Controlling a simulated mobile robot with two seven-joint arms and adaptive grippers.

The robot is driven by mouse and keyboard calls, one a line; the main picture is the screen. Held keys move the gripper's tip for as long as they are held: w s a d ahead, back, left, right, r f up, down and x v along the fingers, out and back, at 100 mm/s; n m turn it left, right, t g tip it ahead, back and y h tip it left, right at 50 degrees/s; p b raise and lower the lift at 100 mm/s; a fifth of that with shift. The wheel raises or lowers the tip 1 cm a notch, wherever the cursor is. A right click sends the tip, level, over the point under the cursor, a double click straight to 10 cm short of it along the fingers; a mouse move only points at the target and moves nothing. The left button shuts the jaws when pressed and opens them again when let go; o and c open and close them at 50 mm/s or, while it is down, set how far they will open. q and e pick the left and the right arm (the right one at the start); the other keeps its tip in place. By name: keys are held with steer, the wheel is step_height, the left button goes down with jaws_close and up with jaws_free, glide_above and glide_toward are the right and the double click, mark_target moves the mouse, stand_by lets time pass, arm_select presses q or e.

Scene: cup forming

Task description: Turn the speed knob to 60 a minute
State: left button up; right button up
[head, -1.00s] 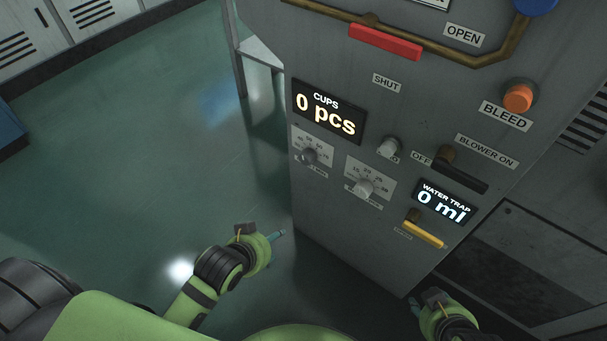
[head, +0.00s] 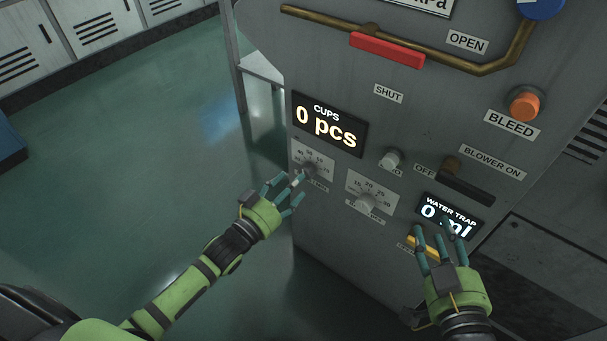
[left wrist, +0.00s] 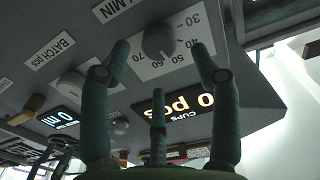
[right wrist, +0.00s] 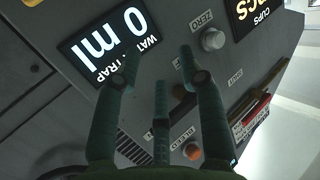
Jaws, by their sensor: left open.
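The speed knob (head: 311,170) is a small grey round knob on a white dial plate, low on the left of the panel under the cups display. It also shows in the left wrist view (left wrist: 158,42), with marks from 30 to 70 around it and a label ending in "MIN". I cannot tell its exact setting. My left gripper (head: 285,188) is open and empty, just left of and below the knob. In the left wrist view its spread fingers flank the knob and seem not to touch it. My right gripper (head: 440,232) is open in front of the water trap display.
The batch knob (head: 365,203) sits close to the right of the speed dial. The zero knob (head: 390,159), blower handle (head: 464,179) and yellow handle (head: 424,246) are further right. The cups display (head: 329,124) reads 0 pcs. Open floor lies left of the panel.

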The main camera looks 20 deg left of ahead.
mark_target(307, 169)
arm_select(q)
steer(key=b+x, duration=0.1)
steer(key=x, duration=0.4)
steer(key=c, duration=1.1)
arm_select(e)
step_height(307, 169, up, 9)
steer(key=s+a+n+t+y, duration=0.1)
steer(key=a+t+y, duration=0.1)
steer(key=t+y, duration=0.1)
steer(key=shift+a+t, duration=0.25)
steer(key=shift+t, duration=0.55)
